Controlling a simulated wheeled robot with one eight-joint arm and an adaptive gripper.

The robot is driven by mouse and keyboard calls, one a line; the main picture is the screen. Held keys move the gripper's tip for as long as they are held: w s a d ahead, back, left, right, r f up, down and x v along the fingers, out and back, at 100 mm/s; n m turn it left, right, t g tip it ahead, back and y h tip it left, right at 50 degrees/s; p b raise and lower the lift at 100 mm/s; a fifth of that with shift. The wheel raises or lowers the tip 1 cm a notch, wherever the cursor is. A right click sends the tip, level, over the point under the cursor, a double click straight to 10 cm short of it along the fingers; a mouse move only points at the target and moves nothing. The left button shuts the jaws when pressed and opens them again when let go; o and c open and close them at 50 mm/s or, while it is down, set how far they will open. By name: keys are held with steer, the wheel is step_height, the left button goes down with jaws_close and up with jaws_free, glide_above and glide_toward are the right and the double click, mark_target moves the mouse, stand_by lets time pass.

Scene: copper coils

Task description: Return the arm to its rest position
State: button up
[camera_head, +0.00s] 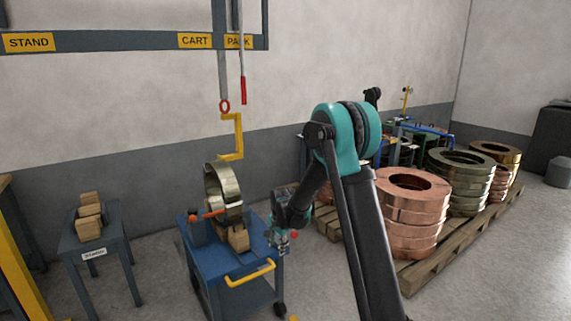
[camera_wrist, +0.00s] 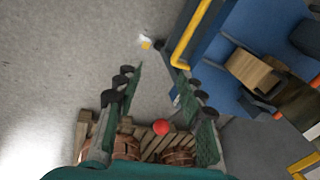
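My arm reaches over from the right in the head view, bent at its teal joint. My gripper (camera_head: 281,241) hangs low, just right of the blue cart (camera_head: 225,268). In the wrist view my gripper (camera_wrist: 158,72) is open, with a clear gap between its two fingers and nothing held. A small red ball (camera_wrist: 161,127) shows between the fingers in that view; I cannot tell what it belongs to. A metal coil (camera_head: 223,191) stands upright on the cart, beside a wooden block (camera_head: 238,239).
The cart's yellow handle (camera_wrist: 190,36) is close to the right finger in the wrist view. A pallet (camera_head: 432,270) with stacked copper coils (camera_head: 412,228) stands at the right. A yellow hook (camera_head: 238,135) hangs above the cart. A small stand (camera_head: 95,243) with wooden blocks is at the left.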

steer(key=s+d+r+n, duration=0.4)
steer(key=s+d+r, duration=0.5)
steer(key=s+d, duration=0.45)
steer(key=s+d+f+n+t, duration=0.1)
steer(key=s+d, duration=0.3)
steer(key=s, duration=0.5)
steer(key=s+d+n+h, duration=0.1)
steer(key=s+d+n, duration=0.2)
steer(key=s, duration=0.6)
steer(key=shift+s+d+f+n+t, duration=0.3)
steer(key=shift+d+f+n+t, duration=0.1)
steer(key=shift+d, duration=0.8)
